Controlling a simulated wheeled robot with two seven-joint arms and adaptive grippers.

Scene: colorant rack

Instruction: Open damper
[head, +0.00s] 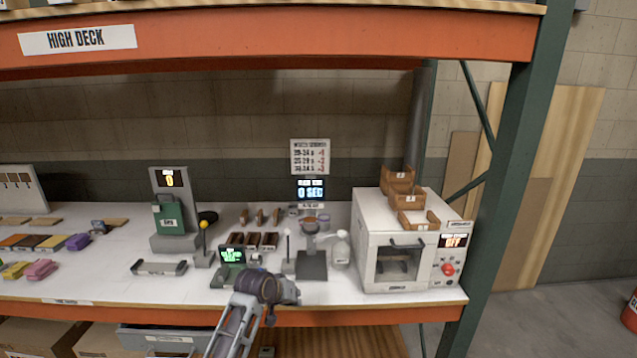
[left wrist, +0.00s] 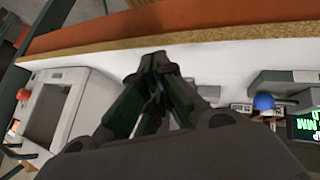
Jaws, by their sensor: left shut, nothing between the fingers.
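No part labelled as the damper can be made out. A white oven-like box (head: 372,260) with a dark front window stands at the right end of the white deck. Its panel has a red knob (head: 448,269) and a lit display reading OFF (head: 453,241). A grey vertical pipe (head: 420,115) rises behind the box. My left gripper (head: 290,293) is at the deck's front edge, to the left of the box and apart from it. In the left wrist view its fingers (left wrist: 158,62) are shut and empty; the box (left wrist: 62,112) is at the left. My right gripper is not in view.
Wooden trays (head: 418,219) sit on the box. A white bottle (head: 342,249), a small stand (head: 311,265) and a green-lit display (head: 233,256) stand near my left gripper. A green rack post (head: 510,170) stands right of the box. The orange upper beam (head: 270,45) crosses above.

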